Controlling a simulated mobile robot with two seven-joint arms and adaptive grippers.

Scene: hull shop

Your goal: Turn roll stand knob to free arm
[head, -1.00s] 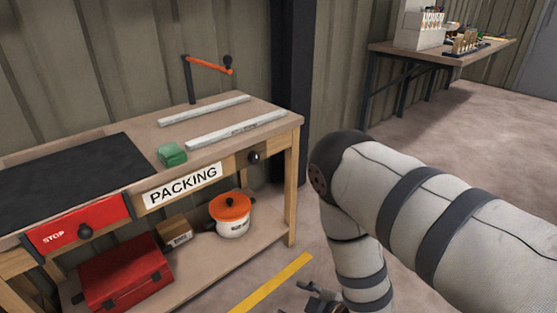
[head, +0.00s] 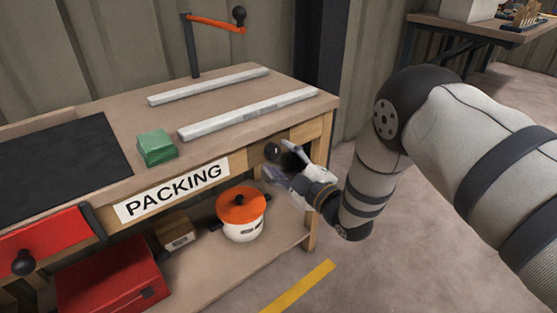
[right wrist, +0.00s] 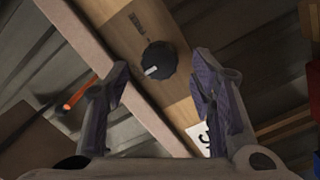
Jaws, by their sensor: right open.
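The black round knob (head: 272,151) is on the front edge of the packing bench, near its right end. In the right wrist view the knob (right wrist: 159,60) shows a white pointer mark on its face. The orange arm (head: 215,23) with a black ball end sits on a dark post at the back of the bench. My right gripper (head: 284,170) is open and empty, just in front of the knob. In the right wrist view its fingers (right wrist: 160,82) show on both sides of the knob, apart from it. My left gripper is not in view.
Two grey rails (head: 248,115) and a green block (head: 157,147) lie on the bench top. Below are an orange-lidded pot (head: 241,212), a small box (head: 175,233) and a red case (head: 112,281).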

